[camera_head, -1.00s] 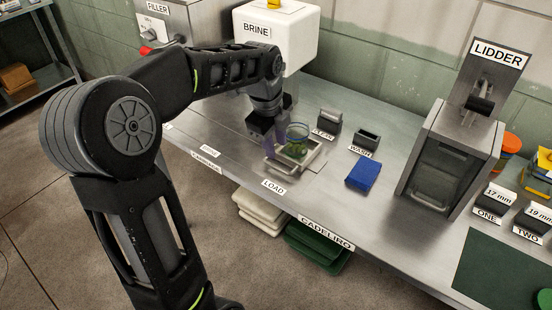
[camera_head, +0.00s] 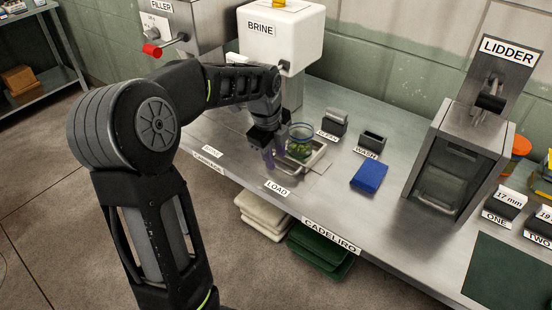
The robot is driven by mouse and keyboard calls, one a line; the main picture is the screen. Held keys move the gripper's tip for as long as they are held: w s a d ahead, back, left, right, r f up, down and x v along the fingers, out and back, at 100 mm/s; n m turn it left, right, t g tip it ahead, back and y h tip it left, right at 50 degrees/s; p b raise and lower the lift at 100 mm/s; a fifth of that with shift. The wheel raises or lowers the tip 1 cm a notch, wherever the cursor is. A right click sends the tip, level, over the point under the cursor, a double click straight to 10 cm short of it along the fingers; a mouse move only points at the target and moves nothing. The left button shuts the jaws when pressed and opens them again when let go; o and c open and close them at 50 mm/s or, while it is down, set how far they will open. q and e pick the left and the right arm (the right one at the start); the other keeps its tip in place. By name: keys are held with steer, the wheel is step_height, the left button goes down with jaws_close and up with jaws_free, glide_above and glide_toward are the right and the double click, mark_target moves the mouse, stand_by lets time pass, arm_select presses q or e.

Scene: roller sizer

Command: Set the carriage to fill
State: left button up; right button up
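The carriage (camera_head: 322,158) is a shallow metal tray on the bench, behind the LOAD label (camera_head: 277,188). A glass jar (camera_head: 300,140) with green contents stands upright on it. My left gripper (camera_head: 268,157) points down at the left side of the carriage and jar. Its fingers are small and dark, so I cannot tell their gap or whether they touch the carriage. A BRINE label (camera_head: 211,151) lies farther left on the bench edge. The filler (camera_head: 190,30) stands at the back left, partly hidden by my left arm. My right gripper is not in view.
The white brine machine (camera_head: 270,35) stands behind my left arm. A wash holder (camera_head: 372,140), another small holder (camera_head: 335,122) and a blue cloth (camera_head: 369,177) lie right of the carriage. The lidder (camera_head: 455,150) stands farther right. The bench front between the labels is clear.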

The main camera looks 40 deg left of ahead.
arm_select(q)
steer(key=shift+w+f, duration=0.25)
steer(key=shift+f, duration=0.9)
steer(key=shift+c, duration=0.2)
jaws_close()
stand_by(0.4)
